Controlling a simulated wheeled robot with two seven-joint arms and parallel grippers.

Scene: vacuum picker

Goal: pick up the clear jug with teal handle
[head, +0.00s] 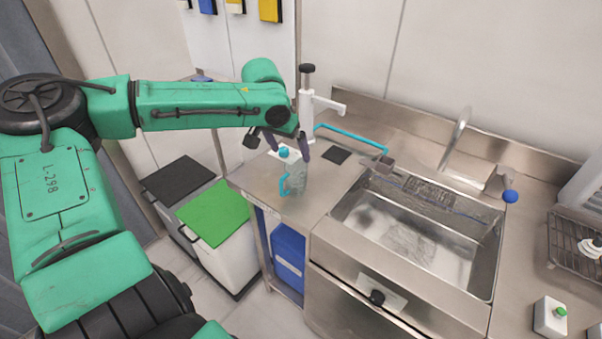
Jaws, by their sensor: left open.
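The clear jug (297,177) stands upright on the steel counter, left of the sink. Its teal handle (284,184) faces left toward the counter's edge, and a teal cap shows at its top. My left gripper (288,148) is open above the jug, with its dark fingers pointing down on either side of the jug's top. I cannot tell whether the fingers touch it. My right gripper is not in view.
A white dispenser (306,115) with a black top stands close behind the gripper. The sink (410,235) with its faucet lies to the right. Green-lidded (214,212) and black-lidded (178,179) bins stand on the floor to the left. A drying rack (577,245) is at far right.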

